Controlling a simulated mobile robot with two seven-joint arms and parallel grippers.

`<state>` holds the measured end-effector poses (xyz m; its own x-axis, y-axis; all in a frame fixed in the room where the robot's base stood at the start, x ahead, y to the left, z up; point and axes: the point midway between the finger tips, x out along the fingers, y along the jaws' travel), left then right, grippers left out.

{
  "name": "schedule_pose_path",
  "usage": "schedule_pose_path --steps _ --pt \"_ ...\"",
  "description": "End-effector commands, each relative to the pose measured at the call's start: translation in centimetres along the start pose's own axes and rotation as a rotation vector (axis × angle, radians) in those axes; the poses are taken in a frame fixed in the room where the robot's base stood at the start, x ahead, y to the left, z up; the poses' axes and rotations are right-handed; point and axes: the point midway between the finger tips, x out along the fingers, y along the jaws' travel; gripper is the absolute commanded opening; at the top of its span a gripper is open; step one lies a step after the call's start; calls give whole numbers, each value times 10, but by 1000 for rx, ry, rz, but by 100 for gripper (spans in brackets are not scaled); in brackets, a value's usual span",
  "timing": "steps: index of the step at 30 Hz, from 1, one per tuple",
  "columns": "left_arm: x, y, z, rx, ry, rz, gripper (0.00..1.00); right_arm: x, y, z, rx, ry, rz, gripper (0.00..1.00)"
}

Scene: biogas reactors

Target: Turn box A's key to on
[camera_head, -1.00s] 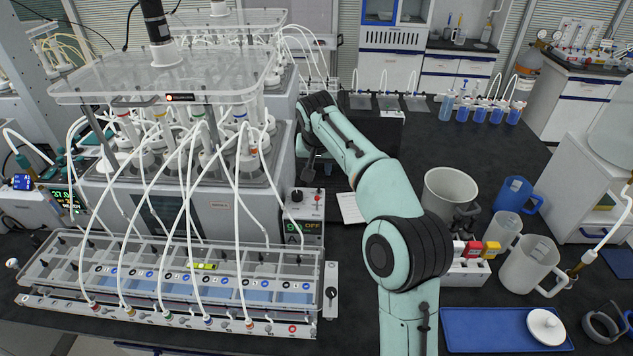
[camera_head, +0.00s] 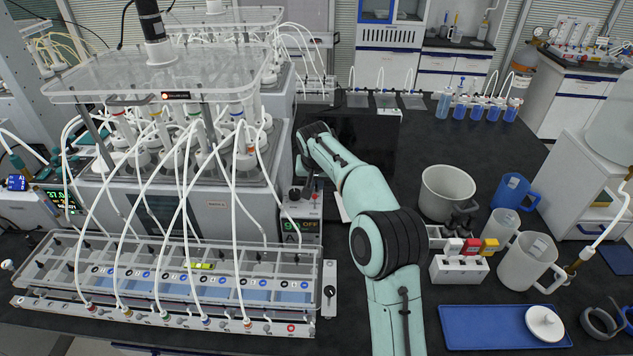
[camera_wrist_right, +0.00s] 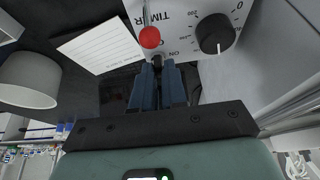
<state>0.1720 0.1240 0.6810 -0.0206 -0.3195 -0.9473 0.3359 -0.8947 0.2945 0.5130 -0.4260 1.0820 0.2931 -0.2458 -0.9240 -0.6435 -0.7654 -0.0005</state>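Box A (camera_head: 313,207) is the small pale control box right of the near reactor, with an "A" label and a green display that appears to read OFF. My right gripper (camera_head: 303,192) is at its top panel, and my arm partly covers it. In the right wrist view, the blue fingers of my right gripper (camera_wrist_right: 160,74) are close together on both sides of the small black key (camera_wrist_right: 157,61), beside "ON" lettering. The key's turned position is hard to make out. My left gripper is not in view.
A pale bucket (camera_head: 446,192), mugs and a blue tray (camera_head: 480,327) are right of my arm.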

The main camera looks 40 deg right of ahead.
Motion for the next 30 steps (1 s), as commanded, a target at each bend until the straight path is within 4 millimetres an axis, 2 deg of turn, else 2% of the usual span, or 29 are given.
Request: schedule_pose_path --steps 10,17,30 --pt "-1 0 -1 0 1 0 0 -1 0 0 11 1 4 0" --pt "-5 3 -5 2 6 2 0 -1 -1 -1 85 2 37 0" --pt "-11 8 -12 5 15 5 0 0 -4 -2 433 4 181 0"
